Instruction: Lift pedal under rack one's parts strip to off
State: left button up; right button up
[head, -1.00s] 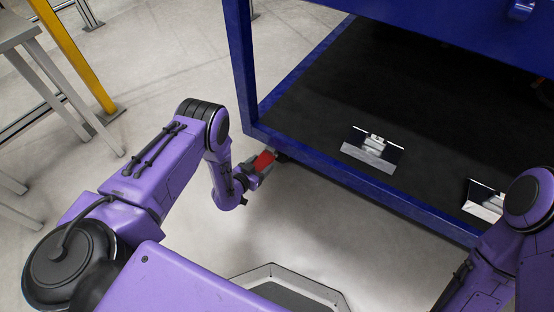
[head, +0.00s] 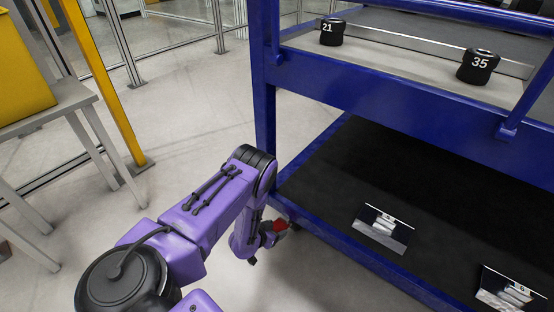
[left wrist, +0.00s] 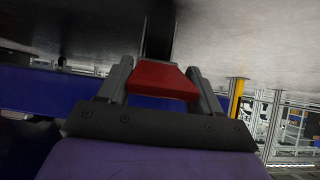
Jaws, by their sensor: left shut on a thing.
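The red pedal (head: 280,226) is at the lower front edge of the blue rack (head: 370,255), near its left corner post. My left gripper (head: 275,231) is shut on it. In the left wrist view the red pedal (left wrist: 163,80) lies between the two grey fingers of my left gripper (left wrist: 162,84), with a dark bar behind it. I cannot tell the pedal's exact tilt. The parts strip (head: 415,53) on the rack's upper shelf carries black parts marked 21 (head: 332,32) and 35 (head: 479,66). My right gripper is out of view.
Two label plates (head: 384,229) (head: 511,290) lie on the rack's black lower deck (head: 420,180). A grey table (head: 60,105) and a yellow post (head: 105,85) stand at left. The floor (head: 190,120) between post and rack is clear.

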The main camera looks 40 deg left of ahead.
pick_arm(q)
jog(key=o, duration=1.4)
jog(key=shift+s+r, duration=0.1)
jog(key=p+v, duration=0.4)
jog(key=v, duration=0.6)
jog(key=shift+s+r, duration=0.1)
jog(key=shift+s, duration=0.05)
jog(key=shift+a, duration=0.1)
